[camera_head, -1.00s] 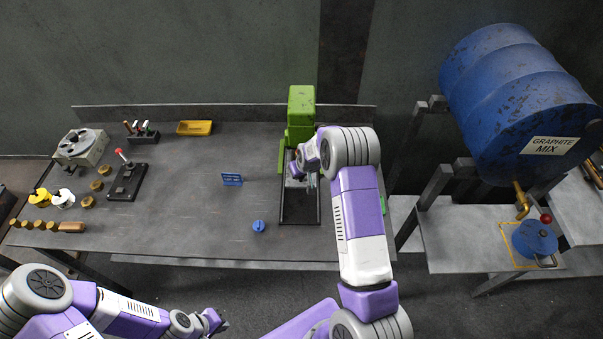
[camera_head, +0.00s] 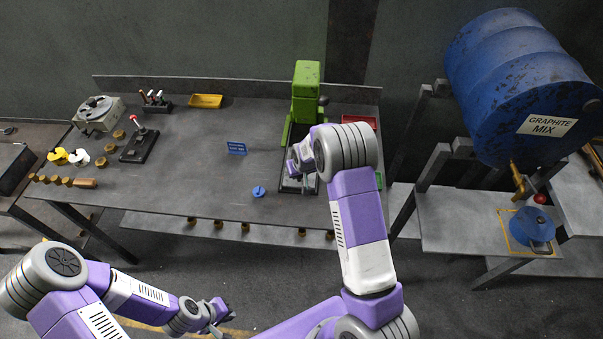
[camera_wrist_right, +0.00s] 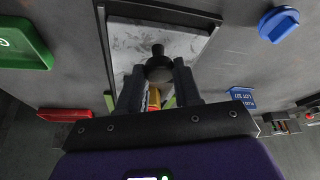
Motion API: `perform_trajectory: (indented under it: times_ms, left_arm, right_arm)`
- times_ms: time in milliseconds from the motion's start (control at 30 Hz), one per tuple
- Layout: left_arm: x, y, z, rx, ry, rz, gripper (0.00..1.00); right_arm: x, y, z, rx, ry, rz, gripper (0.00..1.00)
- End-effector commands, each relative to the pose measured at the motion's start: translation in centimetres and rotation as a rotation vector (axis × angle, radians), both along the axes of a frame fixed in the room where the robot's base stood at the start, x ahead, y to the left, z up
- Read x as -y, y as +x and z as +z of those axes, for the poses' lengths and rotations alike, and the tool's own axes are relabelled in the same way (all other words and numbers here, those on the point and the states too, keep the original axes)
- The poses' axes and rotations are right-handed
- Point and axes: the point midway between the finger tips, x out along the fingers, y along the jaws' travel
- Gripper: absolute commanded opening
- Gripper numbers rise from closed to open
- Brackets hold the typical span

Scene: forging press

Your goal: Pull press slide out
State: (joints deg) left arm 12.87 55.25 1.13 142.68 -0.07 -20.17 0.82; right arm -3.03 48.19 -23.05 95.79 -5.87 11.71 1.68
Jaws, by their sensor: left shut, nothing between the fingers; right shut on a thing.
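The green press (camera_head: 306,95) stands at the back of the bench, with its black slide bed (camera_head: 298,188) reaching toward the front edge. My right gripper (camera_head: 299,162) is over this bed, in front of the press. In the right wrist view, my right gripper (camera_wrist_right: 160,80) is shut on the black slide knob (camera_wrist_right: 158,66). The grey, mottled slide plate (camera_wrist_right: 185,42) lies beyond the knob, between black rails. My arm hides much of the slide in the head view. My left gripper (camera_head: 222,312) is shut and empty, low in front of the bench.
A blue knob (camera_head: 258,191) and a blue sign (camera_head: 237,148) stand left of the slide bed. A red tray (camera_head: 359,122) is right of the press. The blue drum (camera_head: 520,85) and its stand are at the right. The floor before the bench is clear.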

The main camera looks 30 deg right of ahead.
Motion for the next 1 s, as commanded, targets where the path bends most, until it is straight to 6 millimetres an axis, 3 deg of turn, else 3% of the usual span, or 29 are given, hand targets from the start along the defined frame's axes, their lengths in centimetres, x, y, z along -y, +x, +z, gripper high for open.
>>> perform_trajectory:
  times_ms: [33, 67, 200, 567, 1000]
  left_arm:
    - [0.0, 0.0, 0.0, 0.0, 0.0, 0.0, 0.0]
    - [0.0, 0.0, 0.0, 0.0, 0.0, 0.0, 0.0]
    - [0.0, 0.0, 0.0, 0.0, 0.0, 0.0, 0.0]
    - [0.0, 0.0, 0.0, -0.001, 0.0, 0.0, 0.0]
    - [0.0, 0.0, 0.1, -0.001, 0.0, 0.0, 0.0]
  right_arm:
    - [0.2, 0.1, 0.1, 0.003, 0.0, -0.005, 0.0]
    - [0.2, 0.1, 0.1, 0.003, 0.0, -0.005, 0.35]
    - [0.1, 0.1, 0.1, 0.003, 0.0, -0.004, 0.56]
    - [0.0, -0.1, 0.6, 0.003, 0.0, -0.002, 0.58]
    - [-0.4, -2.5, 6.5, 0.004, 0.0, -0.001, 0.58]
